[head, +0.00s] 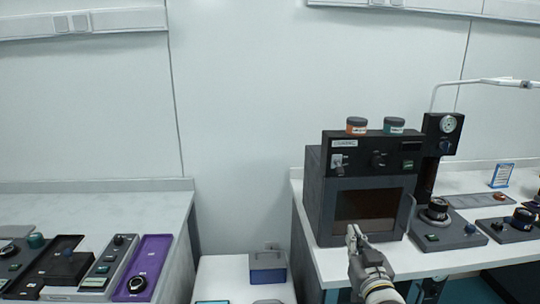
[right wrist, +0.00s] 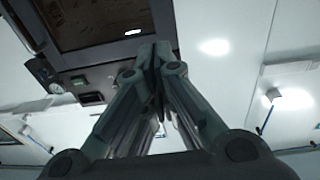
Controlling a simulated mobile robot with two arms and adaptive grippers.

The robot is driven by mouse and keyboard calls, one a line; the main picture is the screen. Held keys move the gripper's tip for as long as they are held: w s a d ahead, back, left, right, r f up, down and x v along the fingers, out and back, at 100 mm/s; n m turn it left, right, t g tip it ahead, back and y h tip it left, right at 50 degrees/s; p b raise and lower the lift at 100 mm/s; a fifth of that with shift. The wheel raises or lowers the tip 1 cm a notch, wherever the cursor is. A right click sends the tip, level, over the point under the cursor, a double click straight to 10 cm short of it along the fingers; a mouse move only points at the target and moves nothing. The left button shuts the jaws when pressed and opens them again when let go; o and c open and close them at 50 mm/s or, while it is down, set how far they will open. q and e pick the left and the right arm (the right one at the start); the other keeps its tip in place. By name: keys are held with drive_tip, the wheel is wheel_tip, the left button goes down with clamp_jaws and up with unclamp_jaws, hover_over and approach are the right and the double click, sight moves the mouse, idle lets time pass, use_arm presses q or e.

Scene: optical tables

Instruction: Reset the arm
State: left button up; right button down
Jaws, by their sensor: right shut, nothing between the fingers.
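My right gripper (head: 352,232) is in front of the dark box-shaped device (head: 318,205) on the right table, near the lower left of its window (head: 366,205). In the right wrist view my right gripper (right wrist: 153,50) has its fingertips together, with nothing seen between them. The window (right wrist: 100,15) and the device's knobs (right wrist: 93,98) show beyond the fingertips there. I cannot tell whether the fingertips touch the device. My left gripper is not in view.
Two jars, one orange (head: 356,126) and one teal (head: 394,126), stand on the device. Knobbed instruments (head: 447,230) sit to its right. A blue-grey box (head: 267,267) stands on a low white surface (head: 225,275) between the tables. A purple tray (head: 143,268) lies on the left table.

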drive_tip(key=s+a+f+g, duration=0.2)
drive_tip(key=s+f+g, duration=0.6)
drive_tip(key=s+f, duration=1.1)
drive_tip(key=s+f+n+g, duration=0.1)
drive_tip(key=s+f+g, duration=0.25)
drive_tip(key=s, duration=0.65)
drive_tip(key=s+f+n+g, duration=0.15)
drive_tip(key=s+g, duration=0.25)
drive_tip(key=s, duration=0.5)
wheel_tip(320, 180, down, 27)
drive_tip(key=s, duration=0.2)
drive_tip(key=s+d+f+g, duration=0.2)
drive_tip(key=s+f, duration=1.3)
drive_tip(key=s, duration=0.1)
drive_tip(key=shift+s+d+f, duration=0.15)
drive_tip(key=shift+s+f, duration=0.1)
drive_tip(key=shift+s, duration=0.15)
